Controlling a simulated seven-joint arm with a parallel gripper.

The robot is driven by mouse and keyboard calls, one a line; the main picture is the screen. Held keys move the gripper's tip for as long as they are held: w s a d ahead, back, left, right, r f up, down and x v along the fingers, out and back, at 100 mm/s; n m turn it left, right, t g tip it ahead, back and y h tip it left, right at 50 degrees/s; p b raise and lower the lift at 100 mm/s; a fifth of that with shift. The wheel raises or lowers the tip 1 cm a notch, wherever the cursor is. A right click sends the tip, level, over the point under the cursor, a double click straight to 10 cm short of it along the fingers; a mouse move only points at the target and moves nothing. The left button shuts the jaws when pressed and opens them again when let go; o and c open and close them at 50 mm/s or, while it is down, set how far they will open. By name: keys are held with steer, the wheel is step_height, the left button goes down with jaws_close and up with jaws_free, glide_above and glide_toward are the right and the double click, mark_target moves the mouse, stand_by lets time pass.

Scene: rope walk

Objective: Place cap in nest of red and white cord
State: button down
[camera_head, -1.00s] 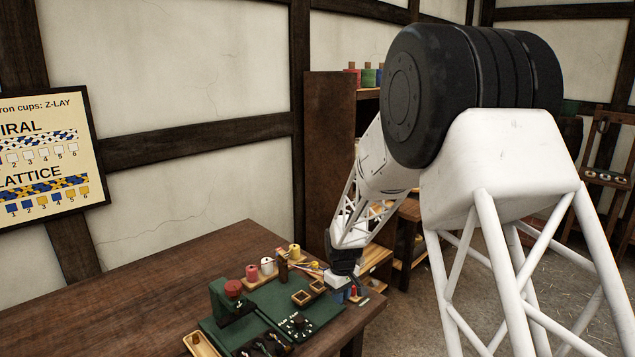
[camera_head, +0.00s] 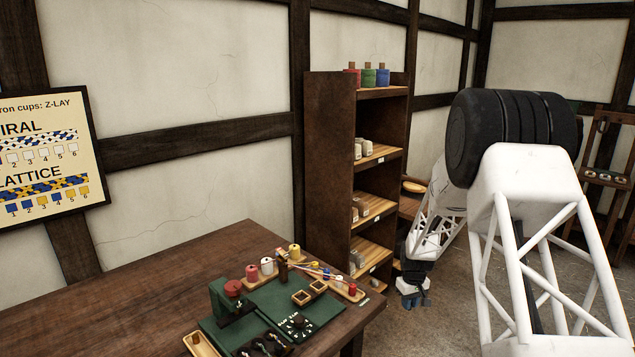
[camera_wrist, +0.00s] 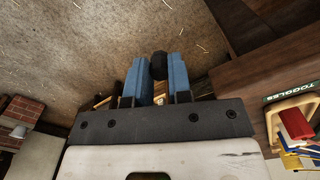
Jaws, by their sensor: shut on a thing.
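My gripper (camera_head: 415,298) hangs in the air to the right of the table, low beside the shelf unit. In the wrist view its blue fingers (camera_wrist: 155,75) are shut on a small dark rounded piece (camera_wrist: 159,65), seen against the straw-strewn floor. It may be the cap, but I cannot tell for sure; it is too small to make out in the head view. I cannot pick out a nest of red and white cord in either view.
The wooden table (camera_head: 150,275) carries a green board (camera_head: 262,300) with fittings, and spools (camera_head: 267,265) behind. A TOGGLES tray (camera_wrist: 272,122) with coloured pieces shows in the wrist view. Open floor lies to the right.

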steer(key=s+a+f+m, duration=0.1)
steer(key=s+a+f, duration=0.1)
steer(key=f, duration=0.9)
steer(key=s+a+f+m, duration=0.2)
steer(key=a+f, duration=0.1)
steer(key=f, duration=0.8)
steer(key=shift+s+a+f+m, duration=0.15)
steer(key=shift+f+m, duration=0.15)
steer(key=shift+f, duration=0.05)
steer(key=s+a+r+n, duration=0.1)
steer(key=s+a+r, duration=0.2)
steer(key=s+r, duration=0.3)
steer(key=s+a+r, duration=0.4)
steer(key=s+r, duration=0.3)
steer(key=s+a+r+n, duration=0.3)
steer(key=s+a+r, duration=0.3)
steer(key=a, duration=0.3)
steer(key=s+a+r+n, duration=0.4)
steer(key=s+a+r, duration=0.2)
steer(key=a+r, duration=0.2)
steer(key=s+a+r+n, duration=0.4)
steer(key=s+a+r, duration=0.2)
steer(key=a, duration=0.6)
steer(key=shift+s+r, duration=0.2)
steer(key=shift+r, duration=0.7)
steer(key=shift+a, duration=0.1)
